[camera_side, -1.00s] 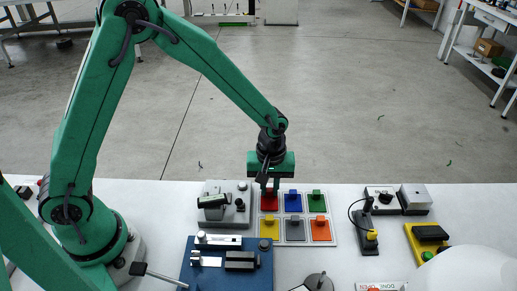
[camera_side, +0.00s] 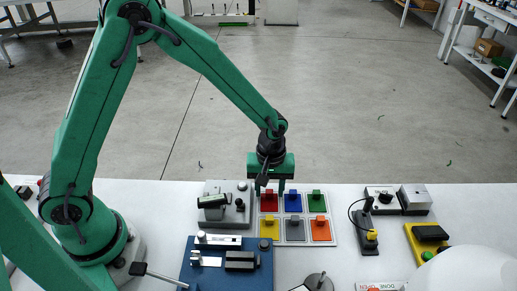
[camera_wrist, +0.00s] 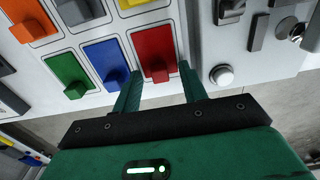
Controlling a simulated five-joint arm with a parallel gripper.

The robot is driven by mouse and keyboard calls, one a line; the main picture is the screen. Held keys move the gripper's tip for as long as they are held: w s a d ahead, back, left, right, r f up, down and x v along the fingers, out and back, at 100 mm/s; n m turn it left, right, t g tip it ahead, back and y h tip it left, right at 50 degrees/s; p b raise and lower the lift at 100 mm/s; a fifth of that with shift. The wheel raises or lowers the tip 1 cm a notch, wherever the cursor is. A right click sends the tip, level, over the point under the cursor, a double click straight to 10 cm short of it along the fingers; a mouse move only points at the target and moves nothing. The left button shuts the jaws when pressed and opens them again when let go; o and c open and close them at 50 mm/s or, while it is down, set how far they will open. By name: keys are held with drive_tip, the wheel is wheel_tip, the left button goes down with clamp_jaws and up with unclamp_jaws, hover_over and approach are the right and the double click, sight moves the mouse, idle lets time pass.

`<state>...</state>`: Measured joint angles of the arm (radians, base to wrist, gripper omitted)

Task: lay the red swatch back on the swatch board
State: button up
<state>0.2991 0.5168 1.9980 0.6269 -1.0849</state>
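The red swatch (camera_wrist: 154,53) lies in a corner cell of the white swatch board (camera_side: 334,239), beside the blue swatch (camera_wrist: 104,63). It also shows in the side view (camera_side: 269,203), at the board's back left. My gripper (camera_wrist: 160,85) is open, with one finger on each side of the red swatch's knob and a gap between. In the side view my gripper (camera_side: 269,188) is just above and behind the red swatch. I cannot tell whether the swatch lies fully flat, but it looks squared within its cell.
Green (camera_side: 317,203), yellow (camera_side: 269,228), grey (camera_side: 295,230) and orange (camera_side: 320,230) swatches fill the other cells. A grey fixture (camera_side: 226,208) stands close left of the board. A blue fixture plate (camera_side: 226,270) lies in front.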

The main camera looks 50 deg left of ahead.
drive_tip(key=shift+r, duration=0.1)
wheel_tip(320, 180, up, 7)
drive_tip(key=shift+r, duration=0.3)
idle(0.5)
idle(0.4)
drive_tip(key=s+a+r+m+t, duration=0.5)
drive_tip(key=s+a+r+m, duration=0.4)
drive_tip(key=s+r, duration=0.7)
drive_tip(key=s+a, duration=0.1)
drive_tip(key=a, duration=0.2)
drive_tip(key=shift+s+a+t, duration=0.15)
drive_tip(key=shift+s+t, duration=0.05)
drive_tip(key=shift+t, duration=0.1)
